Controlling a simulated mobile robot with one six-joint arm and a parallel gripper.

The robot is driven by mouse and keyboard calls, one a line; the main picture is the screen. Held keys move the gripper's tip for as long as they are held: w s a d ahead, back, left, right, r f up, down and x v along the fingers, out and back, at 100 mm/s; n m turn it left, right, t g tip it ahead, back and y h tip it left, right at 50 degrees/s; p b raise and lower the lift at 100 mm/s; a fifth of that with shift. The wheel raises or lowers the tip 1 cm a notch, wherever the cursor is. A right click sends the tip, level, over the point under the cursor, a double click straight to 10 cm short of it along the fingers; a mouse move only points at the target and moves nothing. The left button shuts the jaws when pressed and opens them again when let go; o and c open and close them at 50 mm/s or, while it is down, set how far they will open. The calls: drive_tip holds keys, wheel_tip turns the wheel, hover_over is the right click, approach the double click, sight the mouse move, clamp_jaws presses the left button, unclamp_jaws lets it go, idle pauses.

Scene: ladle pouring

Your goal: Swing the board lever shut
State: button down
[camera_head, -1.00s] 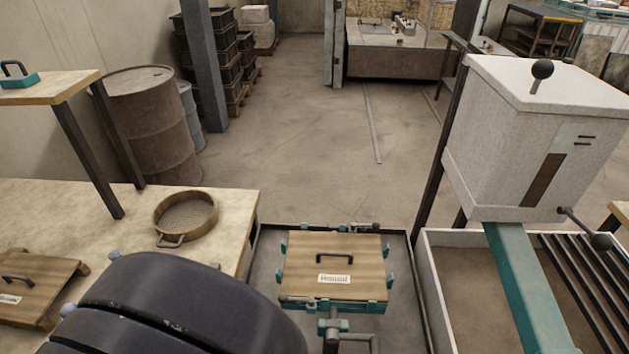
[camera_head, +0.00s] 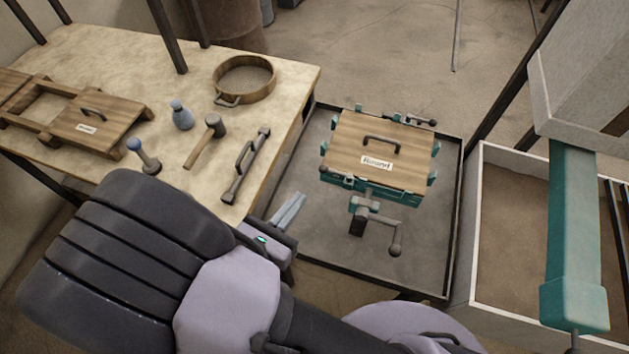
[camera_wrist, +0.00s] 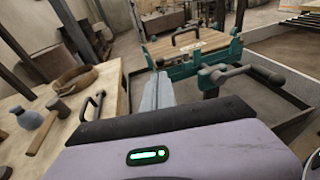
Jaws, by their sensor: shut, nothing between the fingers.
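A wooden board (camera_head: 350,155) with a black handle and a label lies on a teal frame. The board also shows in the wrist view (camera_wrist: 165,50). A dark lever with a knob (camera_head: 421,122) sits at the board's far right corner. A second small dark lever (camera_head: 338,178) lies along its near left edge. I cannot tell which one is the board lever. A crank with a round-ended handle (camera_head: 388,226) projects below the near side. My gripper (camera_head: 288,212) is shut and empty, left of the frame and apart from it. Its fingers show in the wrist view (camera_wrist: 157,92).
The frame stands in a shallow dark tray (camera_head: 425,268). A table (camera_head: 290,90) at left holds a sieve (camera_head: 244,80), a mallet (camera_head: 208,138), a blue bottle (camera_head: 181,115) and a long handled tool (camera_head: 246,165). A sand-filled bin (camera_head: 500,290) and a teal chute (camera_head: 574,220) stand right.

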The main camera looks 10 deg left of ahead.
sight(321, 171)
drive_tip(key=b+x, duration=0.2)
drive_tip(key=x, duration=0.6)
drive_tip(key=shift+r, duration=0.1)
